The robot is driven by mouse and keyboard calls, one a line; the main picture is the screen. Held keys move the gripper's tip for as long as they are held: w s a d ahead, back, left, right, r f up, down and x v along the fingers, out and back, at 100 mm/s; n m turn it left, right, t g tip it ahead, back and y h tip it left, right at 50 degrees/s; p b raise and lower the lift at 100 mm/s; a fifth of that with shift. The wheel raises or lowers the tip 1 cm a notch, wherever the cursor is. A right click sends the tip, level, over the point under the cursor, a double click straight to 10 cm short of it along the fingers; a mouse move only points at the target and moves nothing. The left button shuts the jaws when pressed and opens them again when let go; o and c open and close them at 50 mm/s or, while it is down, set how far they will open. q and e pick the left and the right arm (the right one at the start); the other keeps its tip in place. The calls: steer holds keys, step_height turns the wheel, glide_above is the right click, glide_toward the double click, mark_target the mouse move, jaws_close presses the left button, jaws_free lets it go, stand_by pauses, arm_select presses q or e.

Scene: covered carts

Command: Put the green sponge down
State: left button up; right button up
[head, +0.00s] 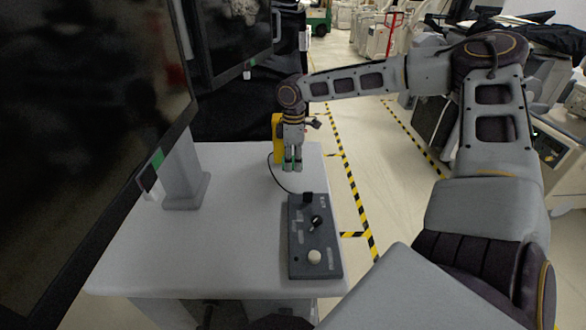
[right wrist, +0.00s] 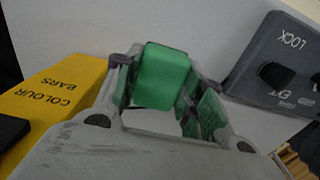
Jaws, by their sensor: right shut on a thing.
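My right gripper (head: 292,164) is over the far part of the light grey cart top (head: 235,235), pointing down. In the right wrist view its fingers (right wrist: 165,100) are shut on a green block, the green sponge (right wrist: 163,76). The finger pads are also green, so in the head view I cannot tell the sponge from the pads. Whether the sponge touches the cart top is not clear. My left gripper is not in view.
A yellow box (head: 277,140) marked "COLOUR BARS" (right wrist: 52,98) stands beside the gripper. A dark control box (head: 315,243) with knobs and a cable lies nearer. A monitor (head: 80,130) on a stand (head: 183,170) fills the left. Clear cart top lies between stand and control box.

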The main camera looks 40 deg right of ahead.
mark_target(293, 168)
steer(key=shift+f, duration=0.5)
step_height(293, 168, down, 2)
steer(key=shift+f, duration=0.25)
steer(key=o, duration=1)
steer(key=shift+r, duration=0.95)
step_height(293, 168, up, 9)
steer(key=shift+r+p, duration=0.1)
steer(key=shift+p, duration=0.2)
steer(key=shift+r, duration=0.55)
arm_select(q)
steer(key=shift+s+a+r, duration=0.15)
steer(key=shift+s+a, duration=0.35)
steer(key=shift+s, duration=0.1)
